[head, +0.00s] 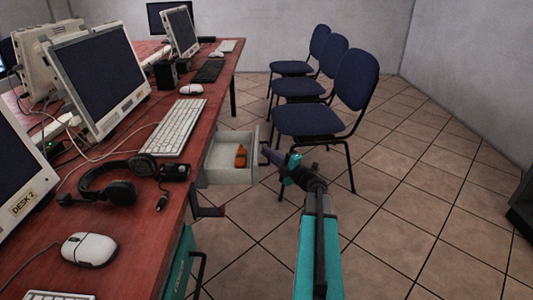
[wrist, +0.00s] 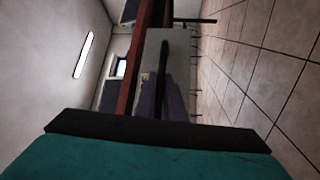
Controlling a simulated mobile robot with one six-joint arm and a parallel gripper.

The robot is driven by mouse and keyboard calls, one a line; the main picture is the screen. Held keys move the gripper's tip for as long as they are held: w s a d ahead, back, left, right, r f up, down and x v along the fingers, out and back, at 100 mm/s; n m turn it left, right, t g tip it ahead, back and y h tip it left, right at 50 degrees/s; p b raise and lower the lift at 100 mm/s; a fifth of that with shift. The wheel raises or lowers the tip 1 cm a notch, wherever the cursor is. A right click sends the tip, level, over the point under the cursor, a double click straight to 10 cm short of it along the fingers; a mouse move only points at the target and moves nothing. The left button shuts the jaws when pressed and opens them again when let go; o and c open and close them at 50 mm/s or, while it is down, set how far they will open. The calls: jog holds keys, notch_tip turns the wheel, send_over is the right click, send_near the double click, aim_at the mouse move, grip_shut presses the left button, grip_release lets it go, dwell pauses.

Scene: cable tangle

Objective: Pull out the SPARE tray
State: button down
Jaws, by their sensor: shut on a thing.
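A light grey tray (head: 226,172) stands pulled out from under the edge of the red desk, open at the top. An orange-brown object (head: 241,157) lies inside it. My gripper (head: 266,153) is at the tray's front, shut on its handle; the handle itself is mostly hidden in the head view. In the wrist view, the purple fingers of my gripper (wrist: 163,92) meet a dark upright bar on the tray's pale front (wrist: 151,55). A small label (wrist: 146,77) is on that front, too small to read.
The red desk (head: 150,190) carries monitors, keyboards, a headset (head: 115,185) and a white mouse (head: 89,249). Blue chairs (head: 312,122) stand in a row beyond my arm.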

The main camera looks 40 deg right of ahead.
jog(key=shift+w+r, duration=0.15)
jog(key=c, duration=1.8)
grip_release()
jog(key=shift+w, duration=0.1)
jog(key=shift+c, duration=0.2)
jog(key=shift+a, duration=0.1)
jog(key=s+d+f+p, duration=0.1)
jog(key=s+f+p, duration=0.1)
jog(key=s, duration=1.1)
jog(key=shift+s+p, duration=0.35)
jog(key=shift+s, duration=0.05)
